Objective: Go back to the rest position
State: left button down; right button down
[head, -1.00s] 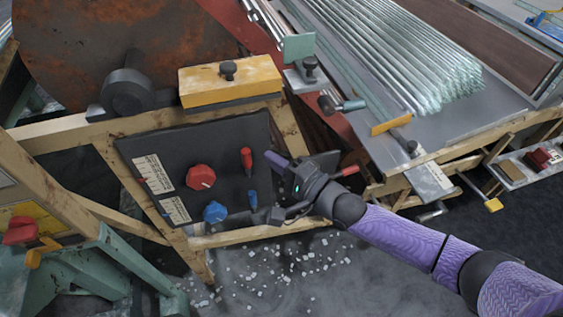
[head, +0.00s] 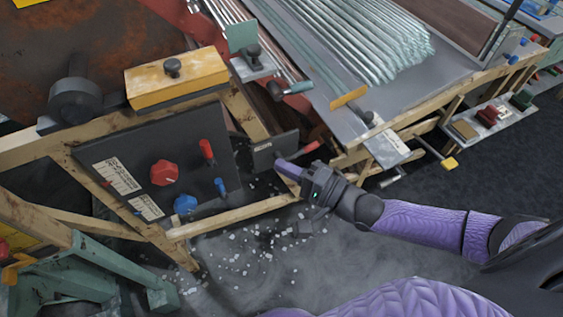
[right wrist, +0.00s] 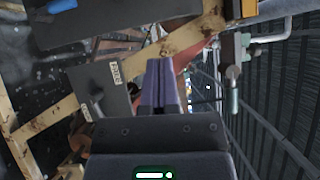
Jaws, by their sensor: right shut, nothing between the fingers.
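My right gripper (head: 282,165) reaches in from the lower right in the head view. Its slim purple fingers are together and hold nothing. It is in front of the small dark labelled box (head: 262,151), right of the black control panel. I cannot tell if it touches the box. In the right wrist view, the closed fingers (right wrist: 160,85) point forward past the wooden frame. My left gripper is not in view.
The black panel (head: 130,150) carries a red knob (head: 164,172), a blue knob (head: 185,205) and red and blue levers. A red handle (head: 312,147) is near my fingers. Glass tubes (head: 365,40) lie on the bench behind. White bits litter the floor below.

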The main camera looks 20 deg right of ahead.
jog(key=s+d+f+n+g+h, duration=0.2)
jog(key=s+d+f+n+h, duration=0.15)
jog(key=f, duration=0.45)
jog(key=s+d+f+n+g+h, duration=0.2)
jog(key=s+f+h, duration=0.15)
jog(key=f, duration=0.45)
jog(key=s+d+f+n+g+h, duration=0.2)
jog(key=s+f, duration=0.3)
jog(key=f, duration=0.3)
jog(key=s+f+n+g+h, duration=0.1)
jog(key=s+f+n+g, duration=0.2)
jog(key=s, duration=1)
jog(key=s+f+n+g+h+p, duration=0.1)
jog(key=s+f+n+g, duration=0.3)
jog(key=s, duration=0.9)
jog(key=shift+s+a+f+g+h, duration=0.15)
jog(key=shift+a+f+g+h, duration=0.15)
jog(key=shift+g, duration=0.9)
